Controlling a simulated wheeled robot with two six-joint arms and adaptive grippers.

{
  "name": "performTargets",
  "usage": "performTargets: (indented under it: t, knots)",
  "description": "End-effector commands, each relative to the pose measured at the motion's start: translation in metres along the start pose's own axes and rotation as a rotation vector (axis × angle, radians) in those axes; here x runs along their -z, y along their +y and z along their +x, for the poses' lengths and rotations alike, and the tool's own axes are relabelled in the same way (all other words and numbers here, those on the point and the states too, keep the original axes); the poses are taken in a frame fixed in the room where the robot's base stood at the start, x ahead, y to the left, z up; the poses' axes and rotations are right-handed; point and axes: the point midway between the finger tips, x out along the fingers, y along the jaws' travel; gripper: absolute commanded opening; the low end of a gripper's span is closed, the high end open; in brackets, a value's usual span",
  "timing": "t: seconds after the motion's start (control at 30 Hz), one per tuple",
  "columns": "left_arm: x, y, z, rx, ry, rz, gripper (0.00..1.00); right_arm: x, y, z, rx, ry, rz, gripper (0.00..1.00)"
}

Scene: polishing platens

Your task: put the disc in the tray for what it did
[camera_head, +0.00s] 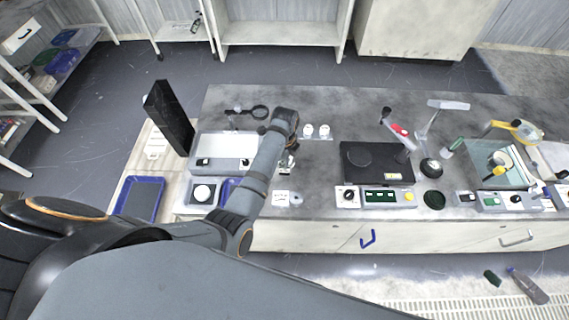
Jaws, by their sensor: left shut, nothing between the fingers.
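My left gripper (287,167) points down over the bench, left of the middle, and is shut with nothing in it. A dark green round piece (434,200) lies at the bench's front edge. I cannot tell which one is the task's disc. A blue-rimmed tray (138,198) lies at the left end. A second blue tray (229,187) is partly hidden behind my left arm. My right gripper is not in view.
A white machine (222,146), a black-topped machine (376,162) and a glass-topped machine (490,167) stand along the bench. A tall black panel (170,117) rises at the left.

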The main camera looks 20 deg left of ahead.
Motion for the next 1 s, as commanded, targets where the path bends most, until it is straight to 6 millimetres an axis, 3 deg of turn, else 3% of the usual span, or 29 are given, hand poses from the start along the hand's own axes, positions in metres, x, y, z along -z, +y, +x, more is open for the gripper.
performTargets:
  t: [1.0]
  knots:
    - [0.000, 0.000, 0.021, 0.000, 0.000, 0.000, 0.00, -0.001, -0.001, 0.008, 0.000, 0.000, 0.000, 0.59]
